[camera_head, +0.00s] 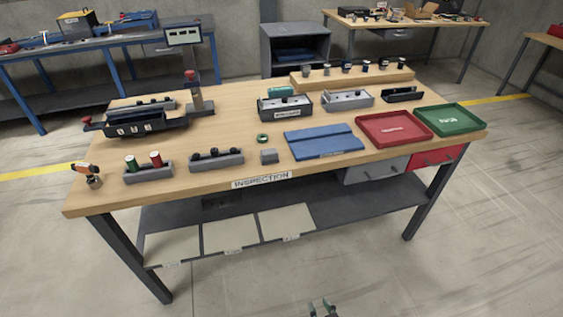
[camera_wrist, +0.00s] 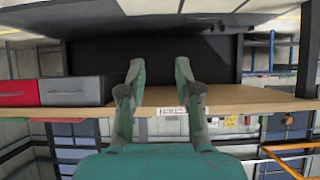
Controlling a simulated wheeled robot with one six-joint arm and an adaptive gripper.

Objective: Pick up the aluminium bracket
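I cannot surely pick out the aluminium bracket. A small grey block (camera_head: 269,156) lies near the front middle of the inspection table (camera_head: 215,180), in front of a green ring (camera_head: 262,138); it may be the bracket, but it is too small to tell. My gripper (camera_head: 322,309) shows at the bottom edge of the head view, low in front of the table and well away from the block. In the wrist view my gripper (camera_wrist: 159,75) has its two green fingers spread apart with nothing between them. The wrist view looks upside down at the table's front; no bracket shows there.
A blue mat (camera_head: 322,140), a red tray (camera_head: 394,130) and a green tray (camera_head: 450,119) lie on the right. Grey bins (camera_head: 217,164) with parts stand at the front left. A black machine (camera_head: 145,128) stands at the left. Drawers (camera_head: 375,172) hang under the right end.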

